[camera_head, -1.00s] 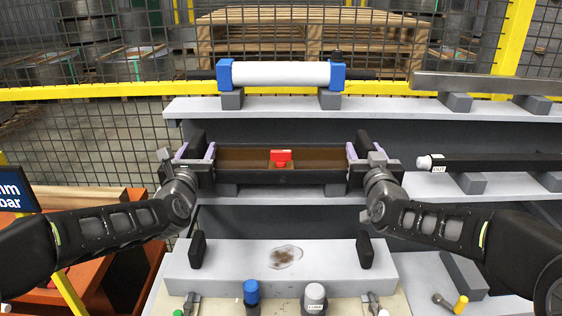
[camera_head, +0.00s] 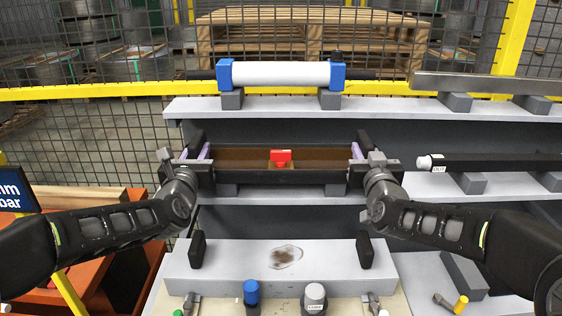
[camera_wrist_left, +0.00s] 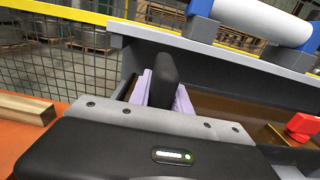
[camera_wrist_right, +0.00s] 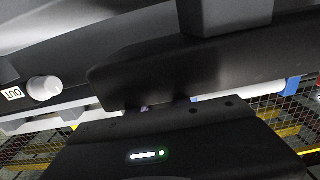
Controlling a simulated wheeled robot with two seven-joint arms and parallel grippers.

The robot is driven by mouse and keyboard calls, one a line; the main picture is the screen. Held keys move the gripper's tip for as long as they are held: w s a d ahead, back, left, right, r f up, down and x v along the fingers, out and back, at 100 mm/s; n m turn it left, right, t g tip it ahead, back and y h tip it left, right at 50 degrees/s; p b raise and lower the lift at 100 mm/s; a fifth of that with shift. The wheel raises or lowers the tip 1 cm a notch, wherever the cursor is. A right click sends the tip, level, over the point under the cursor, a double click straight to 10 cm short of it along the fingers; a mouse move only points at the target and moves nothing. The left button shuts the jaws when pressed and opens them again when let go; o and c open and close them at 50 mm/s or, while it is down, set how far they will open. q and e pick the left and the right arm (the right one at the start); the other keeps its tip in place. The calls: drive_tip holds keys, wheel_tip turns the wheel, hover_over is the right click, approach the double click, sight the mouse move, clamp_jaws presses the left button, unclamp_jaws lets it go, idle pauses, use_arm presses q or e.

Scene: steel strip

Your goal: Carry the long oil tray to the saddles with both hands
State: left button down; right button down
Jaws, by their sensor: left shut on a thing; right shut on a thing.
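The long oil tray (camera_head: 270,176) is a dark trough with brown oil inside, lying level along the middle shelf. It also shows in the left wrist view (camera_wrist_left: 240,115). Two grey saddles (camera_head: 228,190) (camera_head: 335,190) show beneath it; whether it touches them I cannot tell. My left gripper (camera_head: 196,150) is shut on the tray's left end, its lilac fingers (camera_wrist_left: 183,100) close around a black upright pad (camera_wrist_left: 163,80). My right gripper (camera_head: 363,150) is shut on the right end; its fingers are mostly hidden in the right wrist view.
A red block (camera_head: 281,156) sits at the tray's middle. A white roll with blue ends (camera_head: 280,75) lies on the shelf above. A black bar (camera_head: 490,163) is to the right. Below, a pale ledge with a brown stain (camera_head: 287,256) has black pads (camera_head: 198,248) (camera_head: 365,251). A mesh fence stands behind.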

sight(196, 137)
idle(0.8)
